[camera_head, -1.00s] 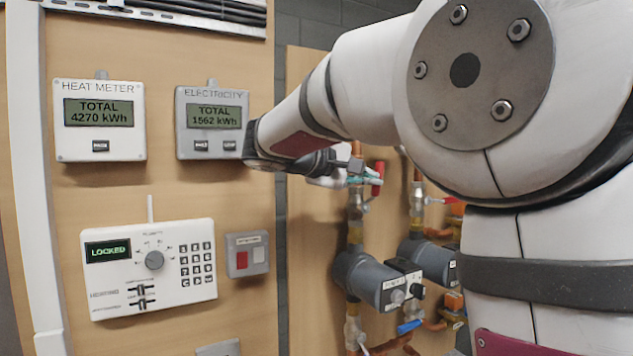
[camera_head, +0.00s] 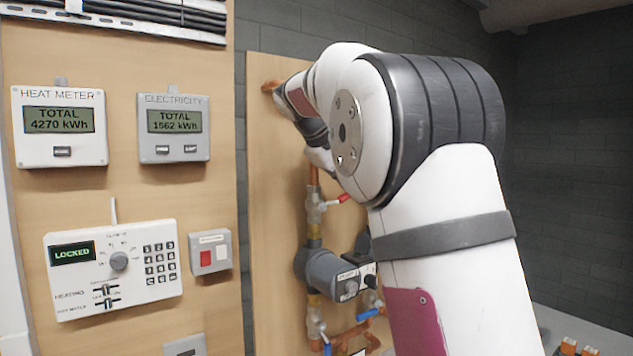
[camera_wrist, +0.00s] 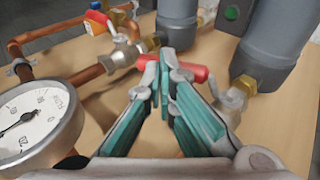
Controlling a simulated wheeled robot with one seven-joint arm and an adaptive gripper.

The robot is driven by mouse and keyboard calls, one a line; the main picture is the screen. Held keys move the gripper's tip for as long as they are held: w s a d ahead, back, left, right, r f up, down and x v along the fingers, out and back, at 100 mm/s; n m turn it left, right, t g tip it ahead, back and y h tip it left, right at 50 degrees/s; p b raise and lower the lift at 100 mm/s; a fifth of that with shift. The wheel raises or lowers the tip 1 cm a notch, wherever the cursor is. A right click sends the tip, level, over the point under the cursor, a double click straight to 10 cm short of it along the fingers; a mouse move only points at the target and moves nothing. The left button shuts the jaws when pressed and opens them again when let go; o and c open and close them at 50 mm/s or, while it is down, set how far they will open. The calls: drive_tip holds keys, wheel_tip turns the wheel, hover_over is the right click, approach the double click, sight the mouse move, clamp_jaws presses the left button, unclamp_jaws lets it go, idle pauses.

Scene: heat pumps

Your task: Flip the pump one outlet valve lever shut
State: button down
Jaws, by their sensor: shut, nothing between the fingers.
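The pump one outlet valve (camera_head: 315,207) sits on the vertical pipe above the near grey pump (camera_head: 322,268). Its red lever (camera_head: 343,198) points out to the right, across the pipe. In the wrist view the red lever (camera_wrist: 188,71) lies crosswise just behind my fingertips, and its silver valve body (camera_wrist: 231,100) is at right, by a brass fitting on a grey pump (camera_wrist: 272,45). My gripper (camera_wrist: 165,62) is shut and empty, its teal fingers overlapping the lever in view; I cannot tell if they touch it. In the head view my arm hides the gripper.
A round gauge (camera_wrist: 38,120) is close at left in the wrist view. Blue levers (camera_head: 368,314) sit below the pumps. Meters and a control panel (camera_head: 112,268) are on the left board.

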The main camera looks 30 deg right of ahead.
drive_tip(key=x, duration=0.2)
drive_tip(key=shift+s+d+f, duration=0.2)
drive_tip(key=shift+d+f, duration=0.1)
drive_tip(key=shift+f, duration=0.1)
drive_tip(key=shift+d+f, duration=0.1)
drive_tip(key=shift+f, duration=0.15)
drive_tip(key=shift+w, duration=0.1)
idle(0.4)
drive_tip(key=v, duration=1.2)
drive_tip(key=shift+r, duration=0.1)
